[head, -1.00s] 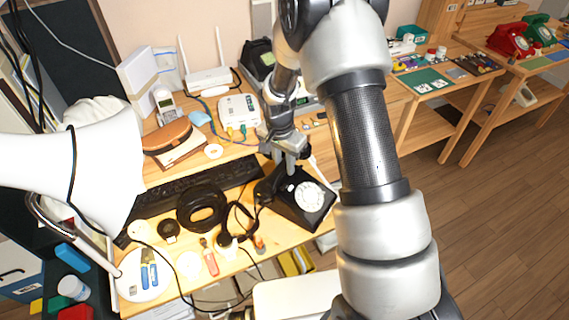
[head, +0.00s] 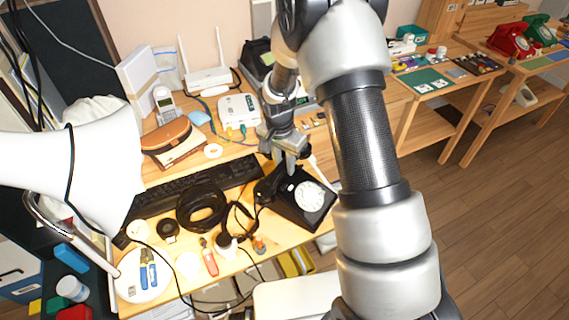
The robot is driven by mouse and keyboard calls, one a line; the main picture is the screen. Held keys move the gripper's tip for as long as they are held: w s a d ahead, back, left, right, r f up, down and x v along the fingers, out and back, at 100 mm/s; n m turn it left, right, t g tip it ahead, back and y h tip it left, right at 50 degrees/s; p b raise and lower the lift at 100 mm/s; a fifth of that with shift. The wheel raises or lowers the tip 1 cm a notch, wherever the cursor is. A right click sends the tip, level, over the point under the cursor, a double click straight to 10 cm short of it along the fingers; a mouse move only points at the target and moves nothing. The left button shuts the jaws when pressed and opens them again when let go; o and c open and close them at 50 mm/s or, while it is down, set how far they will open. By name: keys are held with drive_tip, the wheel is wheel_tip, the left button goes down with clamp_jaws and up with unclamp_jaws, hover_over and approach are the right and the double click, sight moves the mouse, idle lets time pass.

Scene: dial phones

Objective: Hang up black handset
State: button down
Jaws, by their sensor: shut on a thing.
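The black dial phone (head: 300,207) sits on the wooden desk, its white dial (head: 309,196) facing up toward me. The black handset (head: 267,188) lies across the back of the phone, over the cradle area. My gripper (head: 287,165) is shut on the middle of the handset from above and hides part of it. I cannot tell whether the handset rests on the cradle or is slightly above it. The black cord (head: 240,212) runs on the desk left of the phone.
A black keyboard (head: 170,195), a black cable coil (head: 202,207) and small tools lie left of the phone. A white lamp shade (head: 85,165) fills the left side. A white router (head: 208,79) stands behind. A red phone (head: 510,40) is on a far table.

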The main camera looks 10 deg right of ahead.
drive_tip(key=shift+f+b, duration=0.85)
drive_tip(key=shift+f, duration=0.2)
drive_tip(key=c, duration=1.4)
unclamp_jaws()
drive_tip(key=shift+o, duration=0.2)
wheel_tip(320, 180, up, 17)
drive_tip(key=s+a+p, duration=0.1)
drive_tip(key=p, duration=0.1)
drive_tip(key=shift+s+a+r, duration=0.15)
drive_tip(key=shift+s+a, duration=0.05)
drive_tip(key=shift+s, duration=0.05)
